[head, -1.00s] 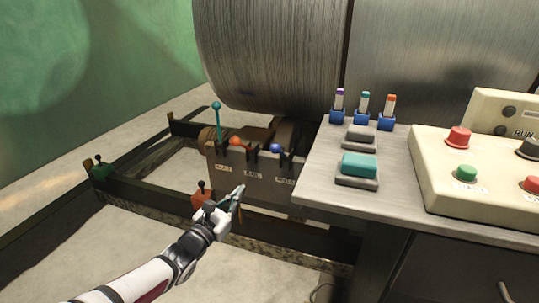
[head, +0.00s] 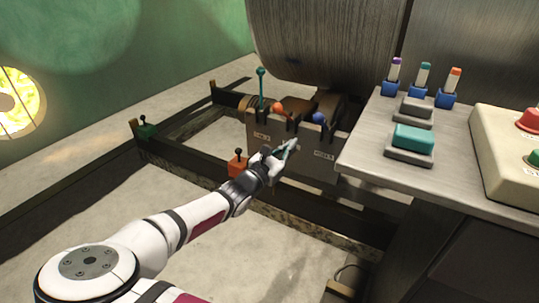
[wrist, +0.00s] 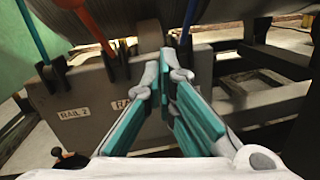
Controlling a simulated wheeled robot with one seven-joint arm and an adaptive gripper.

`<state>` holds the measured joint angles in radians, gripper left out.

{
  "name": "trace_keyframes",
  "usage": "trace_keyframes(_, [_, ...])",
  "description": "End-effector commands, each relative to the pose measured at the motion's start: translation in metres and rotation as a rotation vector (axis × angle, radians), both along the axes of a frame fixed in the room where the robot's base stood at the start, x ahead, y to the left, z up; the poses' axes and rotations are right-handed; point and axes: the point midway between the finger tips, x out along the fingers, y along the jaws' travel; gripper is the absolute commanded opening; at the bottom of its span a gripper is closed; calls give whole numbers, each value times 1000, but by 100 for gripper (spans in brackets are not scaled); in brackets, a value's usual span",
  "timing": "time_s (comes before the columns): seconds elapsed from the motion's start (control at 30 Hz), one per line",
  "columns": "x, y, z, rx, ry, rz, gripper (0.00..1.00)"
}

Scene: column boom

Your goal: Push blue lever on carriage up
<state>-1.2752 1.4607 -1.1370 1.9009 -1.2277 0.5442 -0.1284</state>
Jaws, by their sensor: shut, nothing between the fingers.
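The blue lever (head: 320,118) has a round blue knob. It stands at the right end of a row of levers on the grey carriage box (head: 262,137). To its left are an orange-knobbed lever (head: 278,108) and a taller teal lever (head: 261,85). My gripper (head: 293,146) is shut and empty, in front of the box, below and left of the blue knob in the head view. In the wrist view my fingers (wrist: 166,68) overlap the box front, just left of a bluish lever shaft (wrist: 190,18) whose top is out of frame. I cannot tell whether they touch anything.
A large metal drum (head: 325,45) rises behind the levers. A metal table (head: 365,155) with buttons stands close on the right. A red box with a small black lever (head: 237,165) is left of my gripper. Dark rails (head: 185,165) cross the floor. Floor at the front left is open.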

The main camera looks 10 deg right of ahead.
Motion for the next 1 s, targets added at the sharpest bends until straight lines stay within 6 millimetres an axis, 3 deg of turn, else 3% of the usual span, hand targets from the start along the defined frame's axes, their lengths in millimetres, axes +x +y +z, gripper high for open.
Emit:
trace_keyframes(0.13, [21, -21, 0, -1, -1, -1, 0])
trace_keyframes(0.4, [33, -36, 27, 1, -1, 0, 0])
trace_keyframes(1.0, [35, -40, 34, 4, 4, 0, 0])
